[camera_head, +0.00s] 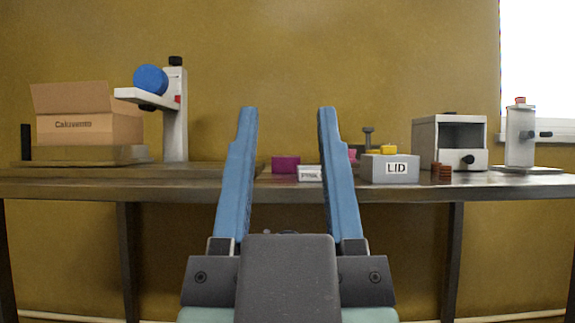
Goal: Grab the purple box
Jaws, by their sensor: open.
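The purple box (286,165) is a small magenta-purple block on the table (420,189), at its back middle. It shows between the two blue fingers of my gripper (287,112), a little left of the gap's middle. My gripper is open and empty, its fingers pointing up in the picture and wide apart. It appears well in front of the table, and nothing is between the fingers up close. A small white labelled box (310,173) stands just right of the purple box, partly behind the right finger.
A grey box marked LID (390,168) stands right of my right finger, with pink and yellow pieces behind it. Further right are a white open-fronted machine (449,143), brown blocks (441,172) and a white device (520,135). A cardboard box (88,126) and a stand with a blue disc (151,79) are left.

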